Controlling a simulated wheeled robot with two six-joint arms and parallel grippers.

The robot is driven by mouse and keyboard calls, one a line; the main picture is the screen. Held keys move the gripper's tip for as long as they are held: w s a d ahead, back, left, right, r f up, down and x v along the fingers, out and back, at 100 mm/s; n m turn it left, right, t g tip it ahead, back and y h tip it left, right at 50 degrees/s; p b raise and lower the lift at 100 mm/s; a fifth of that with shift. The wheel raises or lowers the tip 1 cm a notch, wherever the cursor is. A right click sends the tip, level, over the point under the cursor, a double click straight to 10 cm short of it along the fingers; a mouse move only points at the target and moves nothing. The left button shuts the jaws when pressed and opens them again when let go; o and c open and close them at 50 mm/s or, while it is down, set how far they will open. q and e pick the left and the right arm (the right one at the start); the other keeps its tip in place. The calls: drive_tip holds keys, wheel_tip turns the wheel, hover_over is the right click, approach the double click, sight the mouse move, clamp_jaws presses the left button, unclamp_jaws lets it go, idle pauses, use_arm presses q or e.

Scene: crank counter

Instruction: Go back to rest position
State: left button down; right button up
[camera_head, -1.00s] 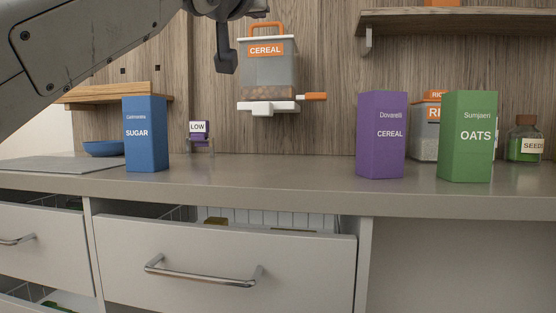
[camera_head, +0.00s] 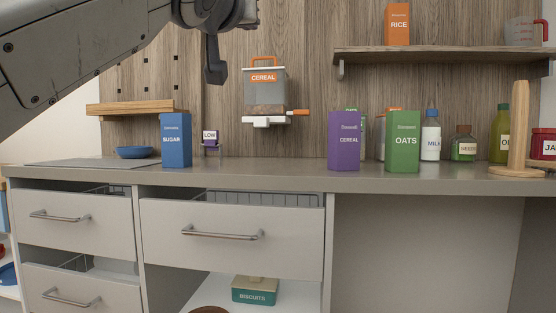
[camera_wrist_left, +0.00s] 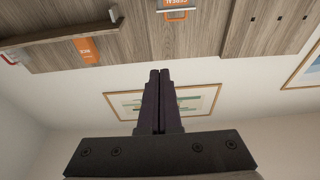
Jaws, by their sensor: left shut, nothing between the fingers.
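My left arm comes in from the upper left of the head view, and its gripper (camera_head: 214,62) is raised in front of the wood back wall, above the counter (camera_head: 265,174). In the left wrist view the two dark fingers of the left gripper (camera_wrist_left: 160,74) lie together with nothing between them. That camera looks towards the upper wall, a shelf and a framed picture, upside down. The left gripper touches nothing that I can see. My right gripper does not show in either view.
The cereal dispenser (camera_head: 264,88) hangs on the wall just right of my left gripper. The upper drawer (camera_head: 232,235) is slightly open. A shelf (camera_head: 450,61) is at upper right.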

use_arm(q)
drive_tip(key=d+f+m+g+p, duration=0.1)
drive_tip(key=d+f+g+p, duration=0.15)
drive_tip(key=f, duration=0.65)
drive_tip(key=d+f+m+g+p, duration=0.15)
drive_tip(key=f+g, duration=0.25)
drive_tip(key=f, duration=0.5)
drive_tip(key=d+f+m+g+p, duration=0.1)
drive_tip(key=d+f+g+p, duration=0.2)
drive_tip(key=f, duration=0.6)
drive_tip(key=s+a+f+m+g+y+p, duration=0.15)
drive_tip(key=s+f+g, duration=0.25)
drive_tip(key=s+f, duration=0.4)
drive_tip(key=s+a+f+g+p, duration=0.3)
drive_tip(key=s+f, duration=0.5)
drive_tip(key=s, duration=0.1)
drive_tip(key=s+a+f+g+y+p, duration=0.15)
drive_tip(key=s+f+g, duration=0.25)
drive_tip(key=s+f, duration=0.4)
wheel_tip(320, 180, up, 38)
drive_tip(key=p, duration=3.8)
drive_tip(key=shift+s+a+f+h, duration=0.15)
drive_tip(key=shift+s+a+h, duration=0.25)
